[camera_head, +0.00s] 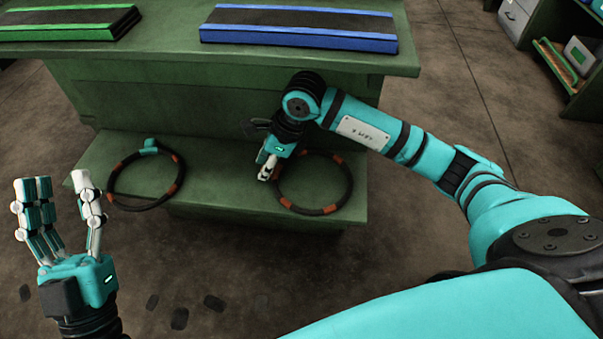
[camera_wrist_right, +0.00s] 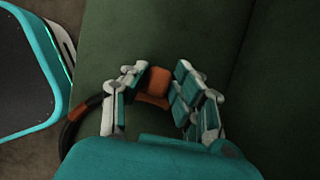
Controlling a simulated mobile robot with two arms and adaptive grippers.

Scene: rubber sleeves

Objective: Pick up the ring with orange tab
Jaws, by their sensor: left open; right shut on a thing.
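The ring with the orange tab (camera_head: 347,183) is a black hoop with orange-brown bands on the right of the green lower shelf. My right gripper (camera_head: 268,170) is at the ring's left side and is shut on its orange tab. In the right wrist view, the orange tab (camera_wrist_right: 158,80) sits between the fingers of the right gripper (camera_wrist_right: 157,92), and part of the dark hoop (camera_wrist_right: 70,130) curves away to the left. In the head view the fingers mostly hide the tab. My left gripper (camera_head: 62,200) is open and empty, fingers up, left of the shelf.
Another black ring (camera_head: 118,175) with a teal tab (camera_head: 148,146) lies on the left of the lower shelf (camera_head: 215,170). Above, a blue-edged pad (camera_head: 300,28) and a green-edged pad (camera_head: 65,25) lie on the bench top. A green cabinet (camera_head: 565,85) stands far right.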

